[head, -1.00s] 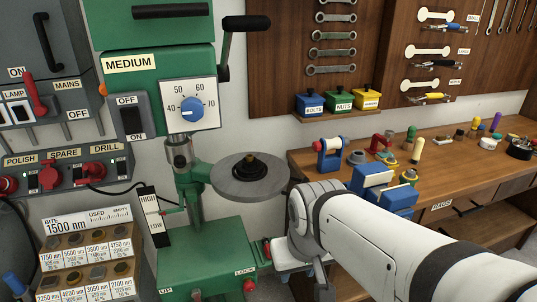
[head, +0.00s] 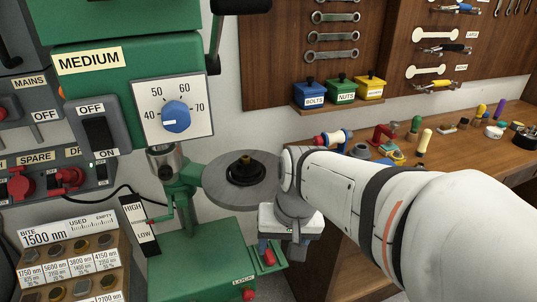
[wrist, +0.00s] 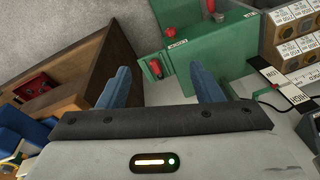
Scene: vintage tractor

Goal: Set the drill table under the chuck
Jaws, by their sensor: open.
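The drill press has a green head with a grey chuck (head: 165,163) beneath it. The round grey drill table (head: 222,197) is swung out to the right of the chuck, not under it. A dark stepped piece with a brass-coloured tip (head: 245,168) sits on the table. My gripper (wrist: 163,85) is open and empty, its blue fingers pointing at the press's green base (wrist: 210,45). A red-ended lever (wrist: 155,68) on the base's side shows between and beyond the fingers in the wrist view. In the head view, my gripper is low beside the table, near the base's right side.
A dial (head: 176,117) and a HIGH/LOW lever plate (head: 139,225) are on the press. A bit rack (head: 70,262) stands at lower left. The wooden workbench (head: 470,150) with clutter lies to the right.

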